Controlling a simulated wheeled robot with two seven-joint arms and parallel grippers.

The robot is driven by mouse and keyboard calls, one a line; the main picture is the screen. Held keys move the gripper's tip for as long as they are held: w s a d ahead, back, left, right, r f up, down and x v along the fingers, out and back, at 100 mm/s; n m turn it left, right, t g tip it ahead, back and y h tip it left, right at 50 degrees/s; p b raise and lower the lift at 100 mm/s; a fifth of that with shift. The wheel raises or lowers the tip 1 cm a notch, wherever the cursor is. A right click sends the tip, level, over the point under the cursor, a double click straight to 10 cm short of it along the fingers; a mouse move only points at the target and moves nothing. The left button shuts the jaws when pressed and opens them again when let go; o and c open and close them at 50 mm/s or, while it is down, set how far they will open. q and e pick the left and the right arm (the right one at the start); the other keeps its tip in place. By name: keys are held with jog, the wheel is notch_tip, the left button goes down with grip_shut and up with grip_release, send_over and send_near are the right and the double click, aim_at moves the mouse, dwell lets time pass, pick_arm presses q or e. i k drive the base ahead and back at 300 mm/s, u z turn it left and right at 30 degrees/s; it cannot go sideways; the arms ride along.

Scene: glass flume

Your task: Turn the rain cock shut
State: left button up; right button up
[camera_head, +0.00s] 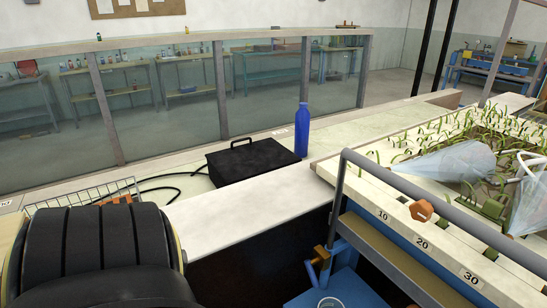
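Two things here could be the rain cock, and I cannot tell which one it is. One is a brass valve (320,254) with a small blue part, low at the near end of the flume beside the grey rail post. The other is an orange-brown faceted knob (421,210) on the pale ledge near the scale numbers 10, 20 and 30. Whether either is open or shut does not show. Neither of my grippers is in view.
A grey rail (440,208) runs along the planted bed (395,172) at right, with clear cones over some plants. A blue bottle (301,131) and black case (251,160) stand on the counter. A ribbed black object (100,245) fills the lower left.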

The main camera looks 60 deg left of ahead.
aim_at(309, 263)
jog(key=u, duration=1.5)
